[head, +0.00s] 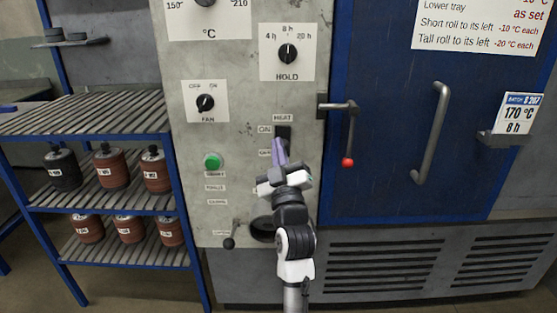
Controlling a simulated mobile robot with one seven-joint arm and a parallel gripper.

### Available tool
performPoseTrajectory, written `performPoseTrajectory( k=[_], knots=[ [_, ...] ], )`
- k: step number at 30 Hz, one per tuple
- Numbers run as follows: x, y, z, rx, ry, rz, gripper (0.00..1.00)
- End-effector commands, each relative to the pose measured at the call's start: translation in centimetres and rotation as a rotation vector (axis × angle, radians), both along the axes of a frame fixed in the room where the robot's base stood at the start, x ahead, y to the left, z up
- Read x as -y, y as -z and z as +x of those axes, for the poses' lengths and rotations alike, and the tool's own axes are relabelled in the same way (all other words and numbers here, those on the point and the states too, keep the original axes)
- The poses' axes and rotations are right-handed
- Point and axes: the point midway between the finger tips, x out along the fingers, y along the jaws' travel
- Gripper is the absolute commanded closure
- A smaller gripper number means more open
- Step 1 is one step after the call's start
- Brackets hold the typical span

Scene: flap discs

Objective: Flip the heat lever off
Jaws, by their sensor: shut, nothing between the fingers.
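The heat switch (283,132) is a dark plate under the HEAT label on the grey control panel, with ON marked at its upper left and a partly covered label lower down. My gripper (279,162) is shut and empty, reaching up to the panel just below the plate. A pale purple strip (278,148) runs from the gripper up to the plate; I cannot tell whether it is the lever's handle or part of my fingers. My gripper hides the lower part of the switch, so the lever's position and any contact are unclear.
A green button (212,161), FAN knob (205,103) and HOLD knob (287,54) are on the panel. A door latch with a red-tipped lever (348,140) and a blue door with a handle (431,130) stand right. A rack (90,118) with rolls stands left.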

Motion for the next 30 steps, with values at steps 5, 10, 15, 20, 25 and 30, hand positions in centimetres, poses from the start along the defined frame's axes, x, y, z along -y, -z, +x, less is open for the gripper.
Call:
performPoseTrajectory(
  k=[5,10,15,20,25,30],
  knots=[
    [0.0,2.0,-0.1,0.068,0.0,-0.001,1.0],
    [0.0,2.8,-0.2,0.142,0.0,-0.001,1.0],
    [0.1,3.5,-0.3,0.216,0.001,-0.002,1.0],
    [0.1,4.1,-0.3,0.289,0.002,-0.002,1.0],
    [0.0,4.7,-0.3,0.31,0.001,0.0,1.0],
    [0.0,4.0,-0.3,0.307,0.001,0.0,1.0]
  ],
)
